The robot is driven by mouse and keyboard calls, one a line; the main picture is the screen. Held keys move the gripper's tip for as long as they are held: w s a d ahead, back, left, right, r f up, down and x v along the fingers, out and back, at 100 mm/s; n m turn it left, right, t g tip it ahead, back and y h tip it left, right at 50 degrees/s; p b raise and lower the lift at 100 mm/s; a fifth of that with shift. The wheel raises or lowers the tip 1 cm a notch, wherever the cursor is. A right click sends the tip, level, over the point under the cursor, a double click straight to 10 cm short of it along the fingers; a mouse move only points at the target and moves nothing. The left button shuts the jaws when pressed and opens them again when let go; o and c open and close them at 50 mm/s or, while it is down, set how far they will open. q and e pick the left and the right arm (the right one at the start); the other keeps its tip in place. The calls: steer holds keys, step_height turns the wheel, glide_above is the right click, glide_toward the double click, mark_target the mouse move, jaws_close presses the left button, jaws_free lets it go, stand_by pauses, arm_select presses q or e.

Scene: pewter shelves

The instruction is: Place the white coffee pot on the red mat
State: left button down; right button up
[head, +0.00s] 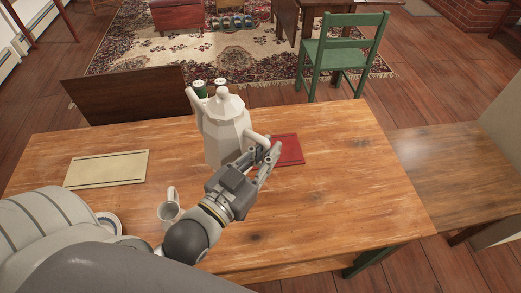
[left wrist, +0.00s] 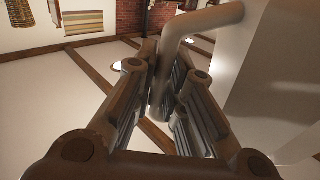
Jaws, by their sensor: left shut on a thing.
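The white coffee pot (head: 224,128) is upright above or on the wooden table, left of the red mat (head: 290,149). I cannot tell whether its base touches the table. My left gripper (head: 266,153) is shut on the pot's handle, at the pot's right side. In the left wrist view the handle (left wrist: 205,20) runs down between my fingers (left wrist: 160,95), and the pot's pale body (left wrist: 265,80) fills the right side. My left gripper covers part of the red mat's left side. My right gripper is in neither view.
A cream mat (head: 107,169) lies at the table's left. A mug (head: 170,208) stands near my left arm, and a dish (head: 109,222) is partly hidden by it. The table's right part (head: 350,180) is clear.

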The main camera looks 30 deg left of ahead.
arm_select(q)
steer(key=w+a+f+b, duration=0.2)
steer(key=w+f+b, duration=0.2)
steer(key=w+f, duration=0.8)
steer(key=shift+w+f+b, duration=0.25)
steer(key=shift+w+b, duration=0.1)
steer(key=shift+w, duration=0.35)
steer(key=shift+a+f, duration=0.1)
steer(key=shift+f, duration=0.05)
steer(key=c, duration=1.8)
jaws_free()
steer(key=shift+f, duration=0.2)
steer(key=o, duration=0.3)
steer(key=shift+s, duration=0.1)
